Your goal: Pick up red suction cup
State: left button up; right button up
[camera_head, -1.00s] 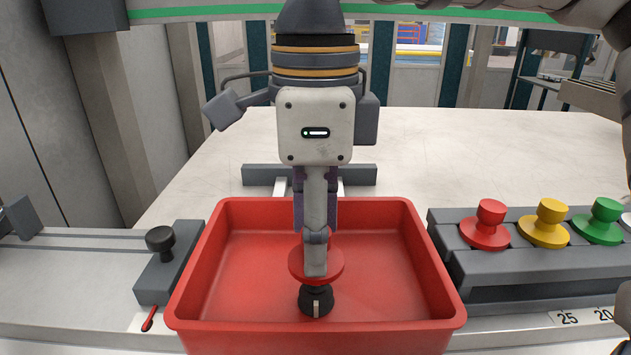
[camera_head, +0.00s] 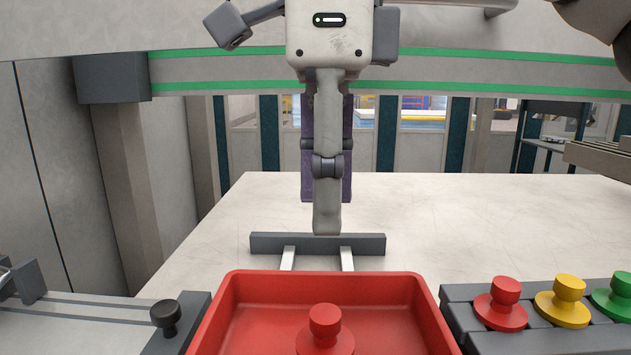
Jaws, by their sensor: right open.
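A red suction cup (camera_head: 325,324) stands in the red tray (camera_head: 228,310) at the bottom middle, its knob upward; its lower part is cut off by the picture's edge. A second red suction cup (camera_head: 501,303) sits on the dark rack to the right. My right gripper (camera_head: 327,210) hangs fingers down above and clear of the tray's cup. It is seen side-on, open and empty, with the near finger covering much of the other. My left gripper is not in view.
The grey rack (camera_head: 470,338) also holds a yellow cup (camera_head: 564,302) and a green cup (camera_head: 613,298). A black knob (camera_head: 166,315) stands left of the tray. A dark bar (camera_head: 262,244) lies behind the tray. The pale table (camera_head: 480,220) beyond is mostly clear.

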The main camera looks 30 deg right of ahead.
aim_at(500, 310)
jog(key=k, duration=1.5)
